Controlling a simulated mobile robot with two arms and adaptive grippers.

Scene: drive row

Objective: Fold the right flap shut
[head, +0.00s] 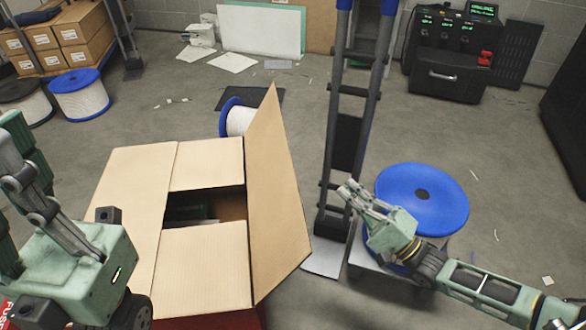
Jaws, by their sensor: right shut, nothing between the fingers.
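A large open cardboard box (205,265) stands at the centre left. Its right flap (275,195) stands up steeply along the box's right side. The left flap (128,195) and the back and front flaps lie roughly flat around a dark opening (205,208). My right gripper (349,190) is shut and empty, to the right of the right flap and apart from it, in front of a blue spool. My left gripper (50,225) is at the left edge, beside the box; its fingertips cannot be made out and it hides part of the box's left side.
A blue spool (425,195) on a low stand and a dark ladder-like frame (345,130) stand right of the box. Another blue spool (232,118) is behind the box. Spools (80,92) and stacked cartons (70,35) stand back left. Floor is open at far right.

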